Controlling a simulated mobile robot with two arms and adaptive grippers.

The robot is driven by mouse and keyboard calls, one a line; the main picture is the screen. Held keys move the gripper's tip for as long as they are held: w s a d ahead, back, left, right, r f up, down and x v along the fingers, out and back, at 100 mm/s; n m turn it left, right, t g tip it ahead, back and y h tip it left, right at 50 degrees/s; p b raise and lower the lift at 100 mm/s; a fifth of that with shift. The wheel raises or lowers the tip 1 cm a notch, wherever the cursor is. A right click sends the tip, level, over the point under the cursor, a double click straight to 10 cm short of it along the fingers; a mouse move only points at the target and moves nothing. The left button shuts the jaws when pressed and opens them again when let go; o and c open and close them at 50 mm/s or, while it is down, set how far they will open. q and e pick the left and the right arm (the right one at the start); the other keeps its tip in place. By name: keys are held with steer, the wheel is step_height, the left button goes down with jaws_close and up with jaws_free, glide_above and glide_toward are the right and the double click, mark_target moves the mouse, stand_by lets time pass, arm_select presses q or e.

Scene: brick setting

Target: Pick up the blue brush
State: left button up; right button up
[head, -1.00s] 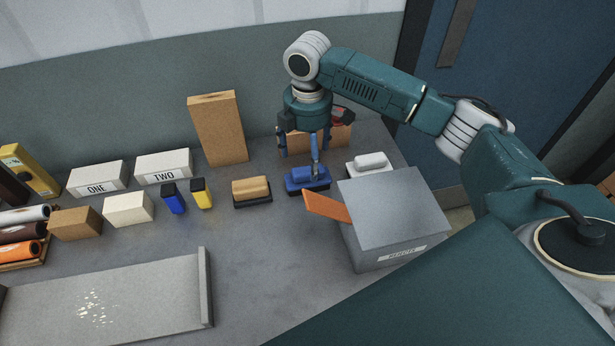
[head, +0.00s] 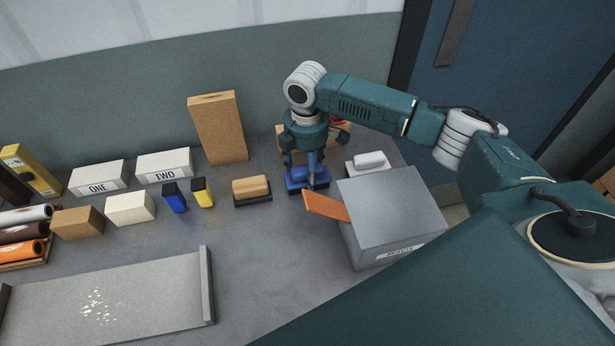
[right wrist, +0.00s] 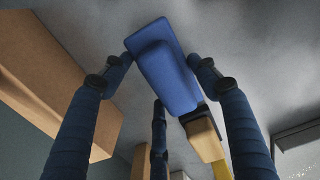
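The blue brush (head: 296,176) stands on the table between the tan brush (head: 251,188) and the white brush (head: 368,161). My right gripper (head: 310,178) is directly above it, pointing down, and its fingers partly hide it. In the right wrist view the blue brush (right wrist: 167,75) lies between the spread fingers of my right gripper (right wrist: 161,68). These fingers are open, and gaps show beside the brush; I cannot tell if any finger touches it. My left gripper is not in view.
A grey box (head: 394,215) with an orange flap (head: 326,205) stands close in front of the brush. A tall brown block (head: 218,129) and a low brown block (head: 285,139) stand behind. The table is clear at front centre.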

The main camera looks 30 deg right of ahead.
mark_target(306, 164)
steer(key=shift+r, duration=0.15)
step_height(306, 164, up, 20)
steer(key=b, duration=0.1)
stand_by(0.5)
steer(key=o, duration=0.4)
steer(key=shift+c, duration=0.8)
